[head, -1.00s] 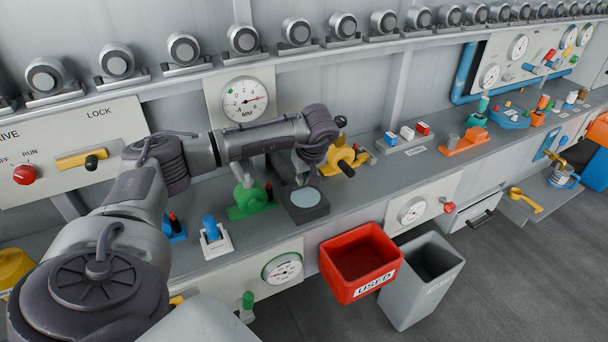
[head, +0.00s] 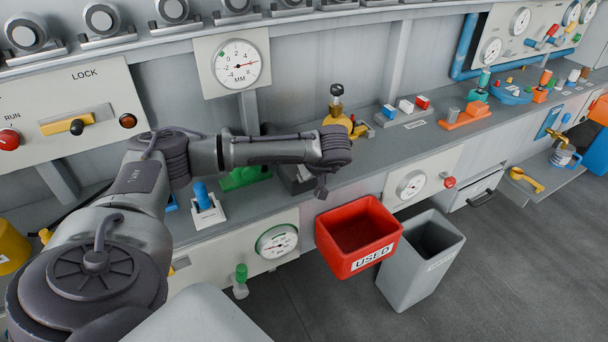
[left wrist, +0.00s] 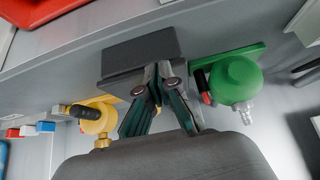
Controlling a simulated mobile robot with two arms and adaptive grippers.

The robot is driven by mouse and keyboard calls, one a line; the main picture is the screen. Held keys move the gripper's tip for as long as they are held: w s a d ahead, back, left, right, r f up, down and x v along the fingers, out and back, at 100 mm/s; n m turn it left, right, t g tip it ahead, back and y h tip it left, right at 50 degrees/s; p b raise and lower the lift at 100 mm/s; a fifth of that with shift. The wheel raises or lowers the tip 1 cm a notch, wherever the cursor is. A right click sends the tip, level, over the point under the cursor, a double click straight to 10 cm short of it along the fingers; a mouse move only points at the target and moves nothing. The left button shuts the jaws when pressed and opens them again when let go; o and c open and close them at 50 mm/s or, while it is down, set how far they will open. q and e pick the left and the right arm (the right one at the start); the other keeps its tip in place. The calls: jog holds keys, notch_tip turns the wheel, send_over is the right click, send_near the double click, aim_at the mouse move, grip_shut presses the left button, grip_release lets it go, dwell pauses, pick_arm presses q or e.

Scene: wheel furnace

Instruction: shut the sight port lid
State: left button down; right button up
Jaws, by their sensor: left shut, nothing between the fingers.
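The sight port is taken to be the dark block (head: 292,183) on the bench between the green and yellow fittings. In the head view my left arm covers most of it. In the left wrist view the dark block (left wrist: 130,50) shows below my fingers, with a paler grey face beside it. Its round glass is not in sight now, and I cannot tell how the lid stands. My left gripper (head: 321,193) is shut and empty, fingers pointing down over the front of the block. Its fingertips (left wrist: 164,68) overlap the block in the left wrist view; contact is unclear. My right gripper is out of view.
A green fitting (head: 243,179) stands left of the block and a yellow fitting (head: 338,121) with a dark knob stands right. A red bin (head: 352,260) marked USED and a grey bin (head: 402,290) are below the bench front. A dial gauge (head: 238,63) is behind.

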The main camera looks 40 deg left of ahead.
pick_arm(q)
jog(key=shift+f, duration=0.1)
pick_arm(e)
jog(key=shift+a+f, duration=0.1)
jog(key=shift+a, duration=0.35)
pick_arm(q)
notch_tip(320, 180, up, 5)
jog(key=p, duration=0.4)
jog(key=s+d+f+b, duration=0.3)
jog(key=d+f+b, duration=0.1)
jog(key=d, duration=0.4)
jog(key=shift+s+d+f, duration=0.15)
jog(key=shift+s+d, duration=0.2)
jog(key=shift+d, duration=0.05)
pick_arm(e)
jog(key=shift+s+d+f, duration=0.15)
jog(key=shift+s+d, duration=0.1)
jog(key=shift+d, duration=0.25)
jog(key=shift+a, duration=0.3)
